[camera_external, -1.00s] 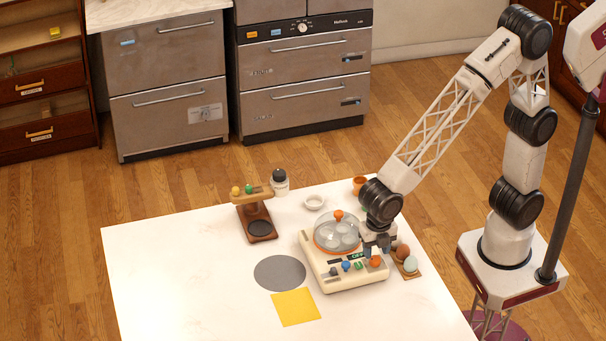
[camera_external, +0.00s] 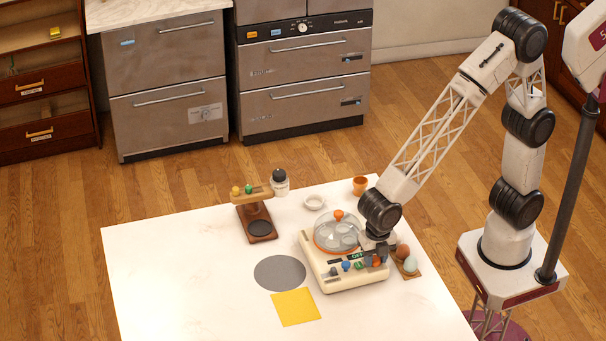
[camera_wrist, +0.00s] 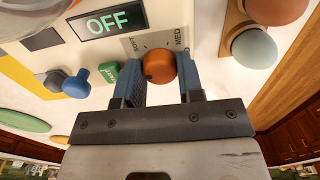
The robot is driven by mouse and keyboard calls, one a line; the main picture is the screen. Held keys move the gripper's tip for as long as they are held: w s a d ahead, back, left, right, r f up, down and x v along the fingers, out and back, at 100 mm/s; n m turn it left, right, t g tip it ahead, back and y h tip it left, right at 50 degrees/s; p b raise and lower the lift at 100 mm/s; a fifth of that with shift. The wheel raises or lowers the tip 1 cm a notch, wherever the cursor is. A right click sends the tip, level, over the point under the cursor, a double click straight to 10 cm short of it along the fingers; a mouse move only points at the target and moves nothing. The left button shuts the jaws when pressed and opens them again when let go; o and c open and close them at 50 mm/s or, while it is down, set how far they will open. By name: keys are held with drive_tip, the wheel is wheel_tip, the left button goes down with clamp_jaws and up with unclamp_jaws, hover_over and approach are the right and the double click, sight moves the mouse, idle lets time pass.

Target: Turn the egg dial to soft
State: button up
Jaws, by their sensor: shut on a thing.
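The egg cooker (camera_external: 345,278) is a cream box with a clear domed lid (camera_external: 338,232) on the white table. Its display (camera_wrist: 114,20) reads OFF. The orange egg dial (camera_wrist: 159,66) is on the right of its front panel, with SOFT and MED marks on the plate around it. My gripper (camera_wrist: 162,70) is shut on the dial, one blue finger on each side; it also shows in the external view (camera_external: 374,254). The dial's pointer is not clearly seen.
A blue knob (camera_wrist: 76,84) and a green button (camera_wrist: 107,72) sit left of the dial. A brown egg (camera_external: 402,251) and a pale egg (camera_external: 410,264) lie right of the cooker. A wooden stand (camera_external: 262,228), grey disc (camera_external: 280,273) and yellow square (camera_external: 296,307) are to the left.

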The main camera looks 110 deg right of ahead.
sight(375, 258)
drive_tip(key=shift+m, duration=0.3)
drive_tip(key=m, duration=1.1)
idle(0.5)
drive_tip(key=o, duration=0.7)
drive_tip(key=shift+c, duration=0.2)
drive_tip(key=shift+r, duration=3.9)
